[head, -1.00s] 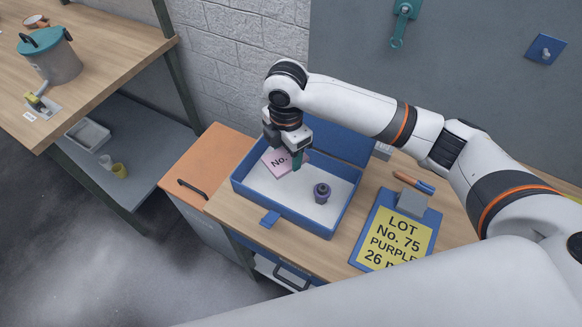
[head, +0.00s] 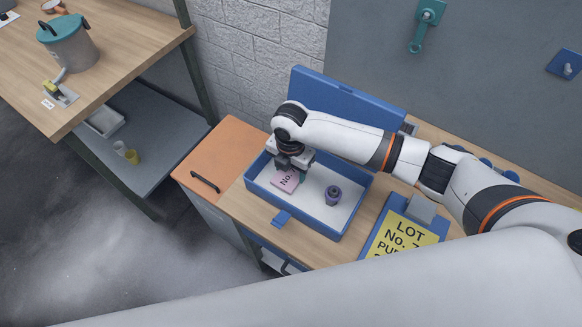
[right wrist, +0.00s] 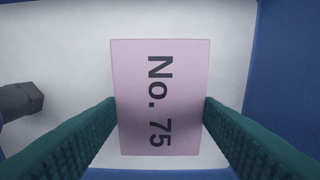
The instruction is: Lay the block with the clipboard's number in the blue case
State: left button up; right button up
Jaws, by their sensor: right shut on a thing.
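The blue case (head: 318,226) stands open on the bench, with its lid up at the back and a white floor inside. My right gripper (head: 291,168) reaches down into its left part and is shut on a pink block (head: 284,182). In the right wrist view the block (right wrist: 160,98) lies between the two green fingers and reads "No. 75". I cannot tell whether the block touches the case floor. My left gripper is out of view.
An orange-topped cabinet (head: 228,150) is left of the case. A separate bench at far left holds a lidded pot (head: 70,47).

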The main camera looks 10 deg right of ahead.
aim_at(291, 173)
jog(key=shift+f, duration=0.35)
jog(key=shift+f, duration=0.15)
jog(key=o, duration=1)
jog(key=shift+c, duration=0.2)
jog(key=shift+r, duration=0.2)
notch_tip(291, 173, up, 12)
jog(key=b, duration=0.1)
jog(key=shift+b, duration=0.35)
